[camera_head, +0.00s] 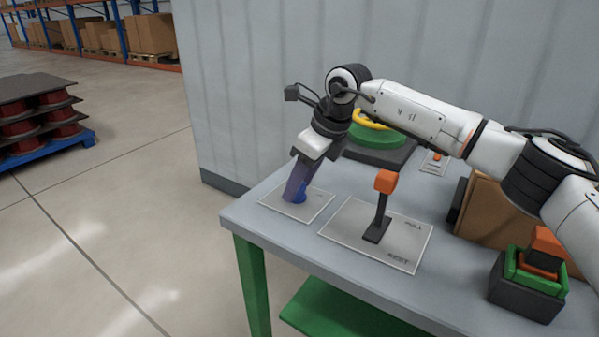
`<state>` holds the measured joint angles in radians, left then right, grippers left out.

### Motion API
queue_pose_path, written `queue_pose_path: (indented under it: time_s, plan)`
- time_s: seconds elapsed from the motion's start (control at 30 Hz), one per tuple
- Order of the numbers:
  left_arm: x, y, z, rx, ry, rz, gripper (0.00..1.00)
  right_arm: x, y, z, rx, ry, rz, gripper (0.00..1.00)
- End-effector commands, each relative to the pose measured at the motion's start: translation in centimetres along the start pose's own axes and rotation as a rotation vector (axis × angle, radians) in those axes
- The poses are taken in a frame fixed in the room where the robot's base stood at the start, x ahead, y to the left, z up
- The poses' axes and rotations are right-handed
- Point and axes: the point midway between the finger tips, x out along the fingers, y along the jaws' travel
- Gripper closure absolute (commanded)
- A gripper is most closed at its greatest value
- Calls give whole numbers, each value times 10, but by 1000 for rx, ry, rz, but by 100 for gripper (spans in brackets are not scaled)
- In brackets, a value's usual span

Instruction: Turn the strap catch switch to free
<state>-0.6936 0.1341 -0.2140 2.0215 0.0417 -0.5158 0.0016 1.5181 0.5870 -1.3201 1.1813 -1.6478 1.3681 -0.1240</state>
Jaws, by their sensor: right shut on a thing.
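A blue switch (300,196) stands on a light grey plate (316,206) at the left end of the table. My right gripper (298,188) points down at it from above, its fingers around the knob, and is shut on it. The gripper hides much of the switch and part of the plate, so which way the knob is turned cannot be told. My left gripper is not in view.
An orange-topped lever (384,183) rises from a plate marked PULL and REST (345,228), close right of the switch. Behind are a green and yellow device (377,135) and a cardboard box (487,212). A green and orange block (535,268) sits at right.

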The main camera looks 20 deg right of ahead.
Motion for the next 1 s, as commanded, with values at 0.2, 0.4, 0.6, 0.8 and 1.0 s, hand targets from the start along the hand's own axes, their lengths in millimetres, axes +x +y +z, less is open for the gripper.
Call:
queue_pose_path:
  time_s: [0.2,0.4,0.6,0.8,1.0]
  plan:
    - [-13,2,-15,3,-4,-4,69,-4,-2,2,-184,-1,80,79]
    - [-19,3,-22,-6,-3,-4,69,-3,-3,3,-354,-1,151,79]
    - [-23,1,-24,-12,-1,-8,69,-2,-4,3,-503,-2,210,79]
    - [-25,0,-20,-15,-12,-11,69,-1,-4,3,-612,-1,254,79]
    - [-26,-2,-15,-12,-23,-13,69,0,-5,3,-677,-1,279,79]
